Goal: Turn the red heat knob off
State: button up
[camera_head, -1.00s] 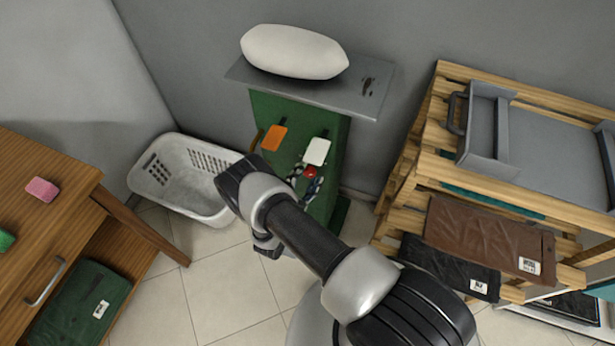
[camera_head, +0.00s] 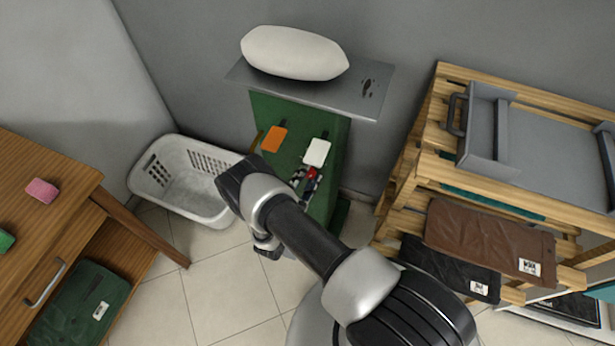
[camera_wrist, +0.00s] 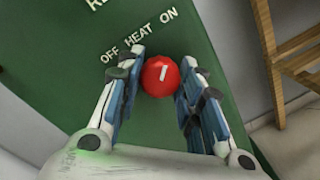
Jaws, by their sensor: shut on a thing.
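The red heat knob (camera_wrist: 160,77) is on the green front panel (camera_wrist: 70,60) of a cabinet, below the words OFF, HEAT and ON. Its white pointer mark stands nearly upright in the wrist view, near the word HEAT. My gripper (camera_wrist: 158,88) is shut on the knob, with one finger on each side. In the head view the knob (camera_head: 312,173) shows as a small red spot between my fingertips (camera_head: 307,180), partly hidden by them. My arm covers the lower part of the cabinet.
An orange tag (camera_head: 273,139) and a white tag (camera_head: 317,152) are on the panel above the knob. A white pillow (camera_head: 293,52) lies on the grey top (camera_head: 345,93). A white basket (camera_head: 165,185) stands left, a wooden rack (camera_head: 425,140) right.

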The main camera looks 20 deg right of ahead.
jog(key=shift+n, duration=0.4)
jog(key=n, duration=0.3)
jog(key=shift+n, duration=0.4)
jog(key=n, duration=0.4)
jog(key=shift+n+t, duration=0.3)
jog(key=n, duration=0.4)
jog(key=shift+f+n, duration=0.1)
jog(key=shift+n, duration=0.3)
jog(key=n, duration=0.4)
jog(key=shift+n+t+y, duration=0.3)
jog(key=shift+t, duration=0.1)
jog(key=o, duration=1.1)
jog(key=shift+c, duration=0.2)
